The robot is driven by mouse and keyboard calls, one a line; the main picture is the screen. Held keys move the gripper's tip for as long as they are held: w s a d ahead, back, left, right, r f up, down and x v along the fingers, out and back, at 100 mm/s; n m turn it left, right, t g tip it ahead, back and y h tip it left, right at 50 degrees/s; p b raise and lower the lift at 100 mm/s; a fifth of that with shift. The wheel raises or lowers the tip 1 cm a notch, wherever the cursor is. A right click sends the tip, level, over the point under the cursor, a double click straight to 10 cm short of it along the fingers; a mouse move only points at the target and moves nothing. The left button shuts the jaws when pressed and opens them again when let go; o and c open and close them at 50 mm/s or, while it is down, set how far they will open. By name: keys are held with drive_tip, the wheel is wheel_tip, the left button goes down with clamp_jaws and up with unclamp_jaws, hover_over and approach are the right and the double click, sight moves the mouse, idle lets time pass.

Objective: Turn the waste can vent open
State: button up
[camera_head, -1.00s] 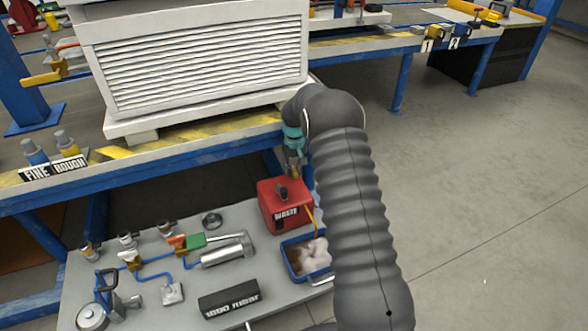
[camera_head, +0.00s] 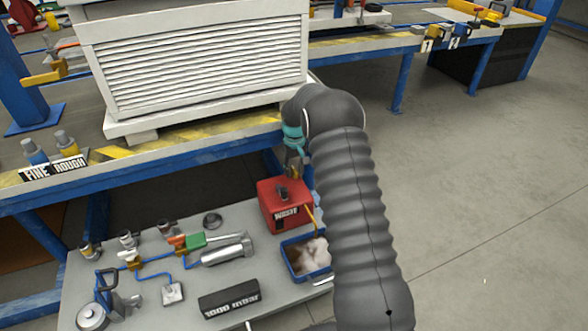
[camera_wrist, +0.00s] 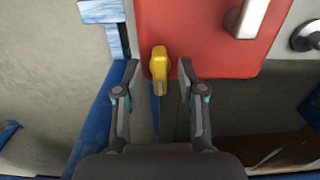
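The red waste can (camera_head: 284,207) stands on the lower shelf, with its dark handle on top and a "WASTE" label on its front. In the wrist view its red top (camera_wrist: 205,35) fills the upper middle. The yellow vent (camera_wrist: 159,65) sticks out at the edge of the can, between my two fingertips. My gripper (camera_wrist: 159,72) is open, with one finger on each side of the vent and a gap visible on both sides.
A blue tray (camera_head: 290,262) with white and brown contents sits in front of the can. A silver cylinder (camera_head: 226,251), blue tubing and a black "1000 mbar" block (camera_head: 229,297) lie on the shelf to the left. The blue-framed workbench (camera_head: 220,155) stands close above and behind.

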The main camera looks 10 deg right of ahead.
sight(296, 173)
drive_tip(key=shift+r, duration=0.15)
wheel_tip(296, 173, up, 12)
idle(0.5)
drive_tip(key=shift+w, duration=0.1)
drive_tip(key=s+f, duration=0.2)
drive_tip(key=f, duration=0.1)
drive_tip(key=shift+f+m, duration=0.15)
drive_tip(key=shift+m, duration=0.15)
drive_tip(key=s+r+t, duration=0.2)
drive_tip(key=s+r, duration=0.5)
drive_tip(key=s, duration=0.7)
drive_tip(key=s+r+m+t+p, duration=0.1)
drive_tip(key=s+r, duration=0.7)
drive_tip(key=s, duration=0.7)
drive_tip(key=s+r+t+p, duration=0.1)
drive_tip(key=s+r+t, duration=0.1)
drive_tip(key=s+r, duration=0.6)
drive_tip(key=shift+s+m+t, duration=0.3)
drive_tip(key=shift+s+m, duration=0.1)
drive_tip(key=shift+s, duration=2.9)
drive_tip(key=shift+a+f, duration=0.1)
drive_tip(key=shift+f, duration=0.1)
